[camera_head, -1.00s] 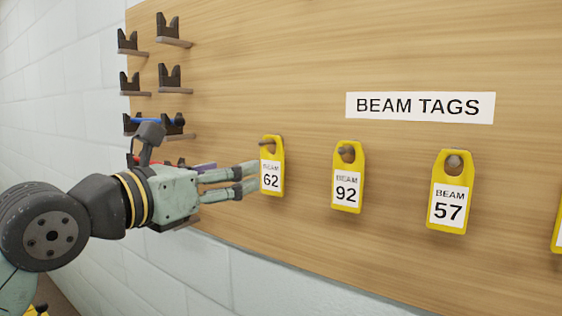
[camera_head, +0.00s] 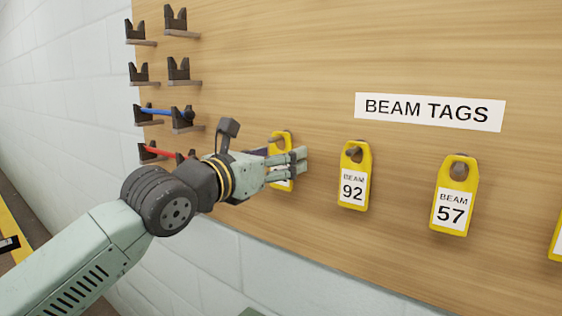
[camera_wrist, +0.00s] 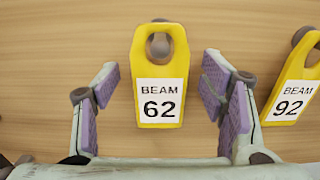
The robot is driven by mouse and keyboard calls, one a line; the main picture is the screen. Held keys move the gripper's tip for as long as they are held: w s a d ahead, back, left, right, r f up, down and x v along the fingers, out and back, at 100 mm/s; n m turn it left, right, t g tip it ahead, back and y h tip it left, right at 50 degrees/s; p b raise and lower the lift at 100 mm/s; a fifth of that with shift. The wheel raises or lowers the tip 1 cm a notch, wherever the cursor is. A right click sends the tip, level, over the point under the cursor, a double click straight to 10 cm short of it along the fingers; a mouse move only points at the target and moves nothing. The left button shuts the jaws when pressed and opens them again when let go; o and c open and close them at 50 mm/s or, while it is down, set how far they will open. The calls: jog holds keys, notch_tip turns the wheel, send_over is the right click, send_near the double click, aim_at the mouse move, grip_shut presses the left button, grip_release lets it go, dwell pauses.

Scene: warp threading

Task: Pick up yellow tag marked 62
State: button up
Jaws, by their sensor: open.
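The yellow tag marked 62 (camera_wrist: 160,75) hangs by its top hole on a peg, upright, in the middle of the wrist view. In the head view the tag (camera_head: 281,141) is mostly hidden behind my fingers; its yellow top and a lower bit show. My gripper (camera_wrist: 163,90) is open, with one purple-padded finger left of the tag and the other right of it. Gaps show on both sides, so the pads do not touch it. In the head view my gripper (camera_head: 300,162) is in front of the tag, close to the board.
The tag marked 92 (camera_head: 353,187) hangs just right, and its edge shows near my right finger in the wrist view (camera_wrist: 292,96). The tag marked 57 (camera_head: 454,207) hangs further right. Forked holders (camera_head: 178,70) with blue (camera_head: 155,111) and red (camera_head: 158,152) rods are at left.

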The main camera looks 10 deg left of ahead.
jog(key=shift+c, duration=0.4)
jog(key=c, duration=1)
jog(key=shift+o, duration=0.2)
jog(key=shift+r, duration=0.1)
